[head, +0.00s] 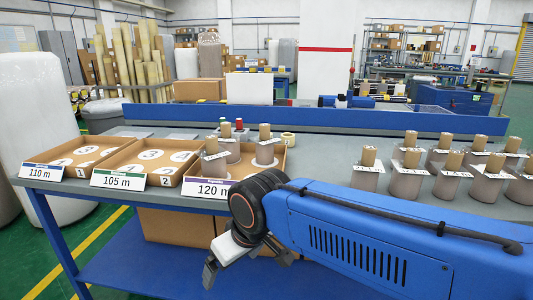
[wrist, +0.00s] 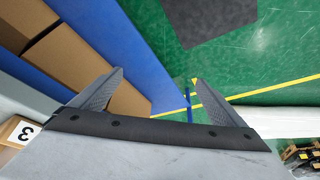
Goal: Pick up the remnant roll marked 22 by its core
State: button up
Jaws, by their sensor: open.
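Several grey wrapped remnant rolls with brown cores stand upright on the right of the table, one of them a front roll (head: 366,178). Each carries a white tag, too small to read, so I cannot tell which roll is marked 22. More rolls, such as the right one (head: 267,153), stand in the 120 m tray (head: 243,176). My gripper (head: 247,266) hangs in front of the table edge, below the tabletop and left of the right-hand rolls. Its fingers are apart with nothing between them, as the wrist view shows (wrist: 158,78). No roll shows in the wrist view.
Cardboard trays labelled 110 m (head: 50,158) and 105 m (head: 147,160) show numbered circles and no rolls. Cardboard boxes (head: 172,226) stand on the blue lower shelf (head: 150,262). Green floor (wrist: 225,75) shows beneath my gripper.

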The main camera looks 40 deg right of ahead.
aim_at(408, 175)
jog(key=z, duration=2.1)
jog(key=k+j+z, duration=0.1)
jog(key=j, duration=0.8)
jog(key=k+z, duration=0.05)
